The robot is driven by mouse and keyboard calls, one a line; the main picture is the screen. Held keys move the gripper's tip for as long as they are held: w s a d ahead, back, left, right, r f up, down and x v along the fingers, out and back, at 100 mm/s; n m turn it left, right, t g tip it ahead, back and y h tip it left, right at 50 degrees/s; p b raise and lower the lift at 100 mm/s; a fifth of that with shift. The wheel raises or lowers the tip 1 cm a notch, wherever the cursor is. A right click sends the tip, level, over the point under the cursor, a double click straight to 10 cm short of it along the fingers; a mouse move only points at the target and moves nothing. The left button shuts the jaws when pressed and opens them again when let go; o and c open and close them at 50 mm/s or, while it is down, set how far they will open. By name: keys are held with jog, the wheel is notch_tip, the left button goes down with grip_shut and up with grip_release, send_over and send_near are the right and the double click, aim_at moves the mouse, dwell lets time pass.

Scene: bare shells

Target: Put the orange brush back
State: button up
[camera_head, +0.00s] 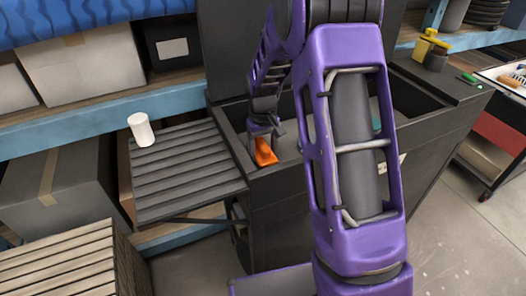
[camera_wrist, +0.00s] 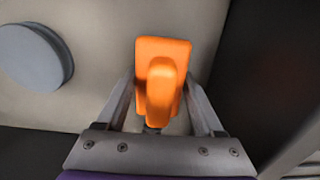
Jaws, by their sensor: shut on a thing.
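The orange brush (camera_head: 264,152) is in my gripper (camera_head: 264,130), at the left end of the open dark bin (camera_head: 238,140). In the wrist view the orange brush (camera_wrist: 162,80) sits between the two fingers of my gripper (camera_wrist: 158,105), which are shut on it. Its flat block faces away from the palm and its handle points toward the camera. A pale floor of the bin lies beyond it. I cannot tell whether the brush touches that floor.
A grey round thing (camera_wrist: 34,56) lies left of the brush in the wrist view. A slatted dark side shelf (camera_head: 185,175) with a white cylinder (camera_head: 141,130) adjoins the bin. A yellow bottle (camera_head: 424,44) stands at the back right. A dark wall is close on the brush's right in the wrist view.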

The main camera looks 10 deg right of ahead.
aim_at(263, 143)
jog(key=o, duration=1.5)
jog(key=shift+c, duration=0.2)
jog(key=shift+r, duration=0.25)
jog(key=shift+r+p, duration=1.1)
jog(key=shift+r, duration=0.15)
jog(key=shift+r, duration=0.1)
jog(key=shift+r+p, duration=2.55)
jog(key=shift+r, duration=0.9)
